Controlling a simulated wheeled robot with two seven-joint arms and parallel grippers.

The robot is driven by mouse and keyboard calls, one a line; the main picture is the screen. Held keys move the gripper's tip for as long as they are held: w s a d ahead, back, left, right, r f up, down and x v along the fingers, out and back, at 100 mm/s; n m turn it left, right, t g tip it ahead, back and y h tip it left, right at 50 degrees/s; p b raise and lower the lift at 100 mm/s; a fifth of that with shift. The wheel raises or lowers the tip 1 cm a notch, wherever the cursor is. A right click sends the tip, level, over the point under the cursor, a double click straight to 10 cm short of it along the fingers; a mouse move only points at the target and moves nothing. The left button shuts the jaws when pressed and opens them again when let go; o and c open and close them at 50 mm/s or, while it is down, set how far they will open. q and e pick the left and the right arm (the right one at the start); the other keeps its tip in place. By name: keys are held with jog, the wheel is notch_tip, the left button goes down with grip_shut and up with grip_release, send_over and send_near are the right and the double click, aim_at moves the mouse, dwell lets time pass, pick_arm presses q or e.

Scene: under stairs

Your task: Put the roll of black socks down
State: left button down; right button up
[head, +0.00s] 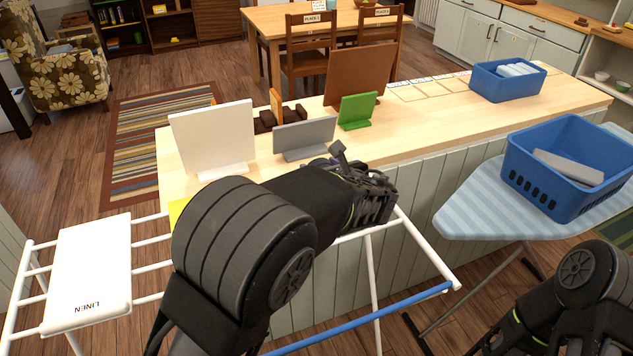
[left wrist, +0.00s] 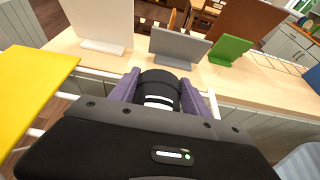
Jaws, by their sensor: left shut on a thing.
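The roll of black socks (left wrist: 159,84), black with white bands, is between the two purple fingers of my left gripper (left wrist: 161,98) in the left wrist view. The gripper is shut on it. In the head view my left gripper (head: 368,192) is in front of the counter's near edge, over the white drying rack; the roll cannot be made out there. My right arm shows at the lower right of the head view, but its fingers cannot be seen.
The wooden counter (head: 440,118) bears a white panel (head: 214,135), grey panel (head: 304,135), green panel (head: 357,109), brown board (head: 358,72) and blue basket (head: 507,80). Another blue basket (head: 553,187) stands on the ironing board (head: 472,205). A white LINEN board (head: 90,270) lies on the drying rack (head: 425,250).

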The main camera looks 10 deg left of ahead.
pick_arm(q)
jog(key=shift+f, duration=0.25)
notch_tip(320, 180, down, 4)
jog(key=shift+r, duration=0.2)
jog(key=shift+f, duration=0.15)
jog(key=c, duration=0.5)
grip_release()
